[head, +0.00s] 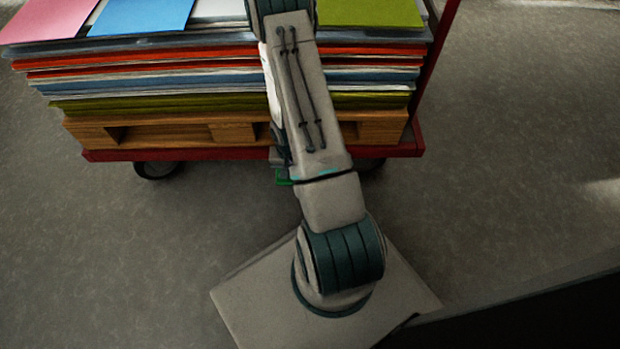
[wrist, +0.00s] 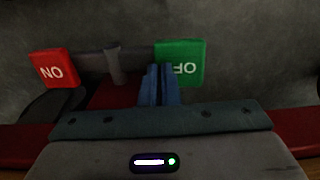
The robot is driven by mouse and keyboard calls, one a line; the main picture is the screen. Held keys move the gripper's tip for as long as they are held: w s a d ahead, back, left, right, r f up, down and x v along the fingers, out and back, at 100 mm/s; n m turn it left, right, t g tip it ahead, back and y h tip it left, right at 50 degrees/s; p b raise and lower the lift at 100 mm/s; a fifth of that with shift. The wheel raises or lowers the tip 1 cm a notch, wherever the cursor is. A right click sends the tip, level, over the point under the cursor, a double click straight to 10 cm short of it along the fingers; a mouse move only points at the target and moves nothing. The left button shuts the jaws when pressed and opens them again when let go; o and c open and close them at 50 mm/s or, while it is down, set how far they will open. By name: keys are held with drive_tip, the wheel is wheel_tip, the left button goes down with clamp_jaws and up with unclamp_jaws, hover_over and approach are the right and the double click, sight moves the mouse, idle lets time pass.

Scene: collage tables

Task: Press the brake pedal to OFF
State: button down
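The green OFF pedal (wrist: 190,62) is at the upper middle of the wrist view, its letters upside down. A small bit of green (head: 284,182) also shows beside my arm below the cart in the head view. The red ON pedal (wrist: 52,68) is to the left in the wrist view, with a grey lever between the two. My gripper (wrist: 160,82) has its two blue fingers side by side with nothing between them. The fingertips overlap the left part of the green pedal; I cannot tell whether they touch it. In the head view my arm hides the gripper.
The red cart (head: 110,155) carries a wooden pallet (head: 165,131) with tall stacks of coloured sheets (head: 180,78). A black wheel (head: 155,170) stands below its left side. The grey floor (head: 510,170) is open at right. A dark edge lies at bottom right.

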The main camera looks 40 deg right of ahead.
wheel_tip(320, 180, up, 7)
drive_tip(key=p, duration=0.5)
idle(0.4)
idle(0.7)
